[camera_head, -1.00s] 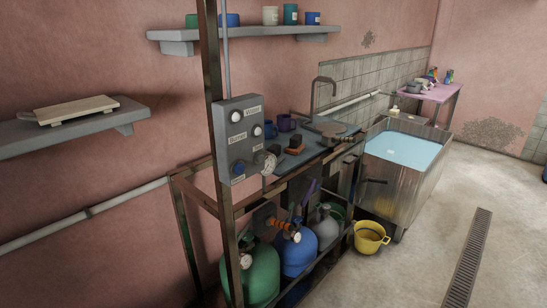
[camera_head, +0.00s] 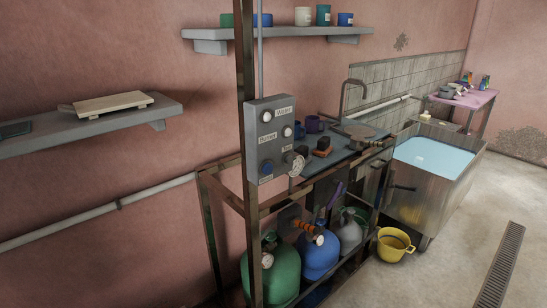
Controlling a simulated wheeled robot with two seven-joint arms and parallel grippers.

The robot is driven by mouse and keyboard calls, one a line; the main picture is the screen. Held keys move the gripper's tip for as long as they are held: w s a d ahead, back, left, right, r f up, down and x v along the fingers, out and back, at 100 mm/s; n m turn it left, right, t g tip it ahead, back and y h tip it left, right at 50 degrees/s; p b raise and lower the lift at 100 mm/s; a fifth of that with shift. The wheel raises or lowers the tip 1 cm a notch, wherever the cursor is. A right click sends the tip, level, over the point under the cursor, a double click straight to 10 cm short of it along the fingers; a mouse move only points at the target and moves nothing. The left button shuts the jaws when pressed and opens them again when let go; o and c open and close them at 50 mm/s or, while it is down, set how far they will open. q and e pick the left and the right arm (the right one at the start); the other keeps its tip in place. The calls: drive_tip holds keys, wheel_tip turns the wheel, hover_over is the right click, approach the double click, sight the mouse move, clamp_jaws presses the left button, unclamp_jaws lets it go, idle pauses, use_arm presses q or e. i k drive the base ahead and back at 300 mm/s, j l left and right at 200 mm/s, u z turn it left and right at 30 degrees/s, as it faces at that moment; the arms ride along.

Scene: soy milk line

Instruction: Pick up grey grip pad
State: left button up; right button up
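I cannot clearly make out a grey grip pad. Neither of my grippers shows in this view.
A wooden board (camera_head: 113,102) rests on the left shelf. A metal frame with a control box (camera_head: 270,140) stands mid-view, gas cylinders (camera_head: 275,275) below. A water-filled steel tub (camera_head: 432,200) and yellow bucket (camera_head: 394,245) stand right. Floor at right is largely clear.

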sight(303, 149)
drive_tip(key=i+l+u, duration=0.15)
drive_tip(key=l+u, duration=0.15)
drive_tip(key=i+l+u, duration=0.15)
drive_tip(key=l+u, duration=0.5)
drive_tip(key=i+l, duration=0.05)
drive_tip(key=l, duration=0.05)
